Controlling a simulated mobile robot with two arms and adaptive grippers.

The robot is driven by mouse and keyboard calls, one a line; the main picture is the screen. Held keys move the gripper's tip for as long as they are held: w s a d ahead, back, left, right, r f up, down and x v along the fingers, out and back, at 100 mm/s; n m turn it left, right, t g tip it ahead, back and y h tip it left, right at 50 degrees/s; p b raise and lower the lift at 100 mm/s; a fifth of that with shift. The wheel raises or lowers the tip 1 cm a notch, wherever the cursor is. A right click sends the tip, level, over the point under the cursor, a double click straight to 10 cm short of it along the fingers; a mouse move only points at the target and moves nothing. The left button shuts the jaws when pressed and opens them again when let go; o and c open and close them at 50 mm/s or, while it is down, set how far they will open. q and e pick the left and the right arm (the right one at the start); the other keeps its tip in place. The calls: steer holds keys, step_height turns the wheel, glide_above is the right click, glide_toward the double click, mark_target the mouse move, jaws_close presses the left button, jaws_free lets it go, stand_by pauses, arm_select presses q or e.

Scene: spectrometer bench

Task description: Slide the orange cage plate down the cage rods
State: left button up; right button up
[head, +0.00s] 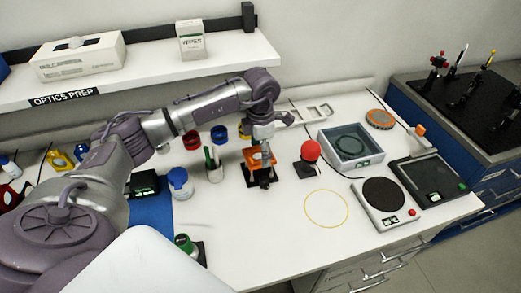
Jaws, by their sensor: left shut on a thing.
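The orange cage plate (257,160) is near the middle of the bench, in a small upright assembly on a dark base (250,179). My left gripper (263,146) reaches down from above and is shut on the orange plate. The gripper and plate hide most of the cage rods, and the rods are too small to make out clearly. I cannot tell how high the plate sits on them. My right gripper is not in view.
A pen cup (215,171) stands left of the assembly, and a red-knobbed device (310,152) stands to its right. A yellow ring (326,208) marks clear bench at the front. A stirrer-like device (385,203) and a grey tray (350,146) are farther right. A shelf (165,73) runs behind.

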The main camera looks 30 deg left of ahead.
arm_select(q)
steer(key=shift+f+b, duration=0.85)
steer(key=shift+f, duration=0.25)
steer(key=shift+f+b, duration=0.3)
steer(key=shift+f, duration=0.05)
steer(key=shift+f+b, duration=0.45)
steer(key=shift+f, duration=0.1)
steer(key=shift+r, duration=0.15)
steer(key=shift+r+p, duration=1.4)
steer(key=shift+r, duration=0.75)
steer(key=shift+f+b, duration=0.25)
steer(key=shift+b, duration=0.1)
steer(key=shift+f, duration=0.3)
steer(key=shift+r, duration=0.15)
steer(key=shift+r, duration=0.4)
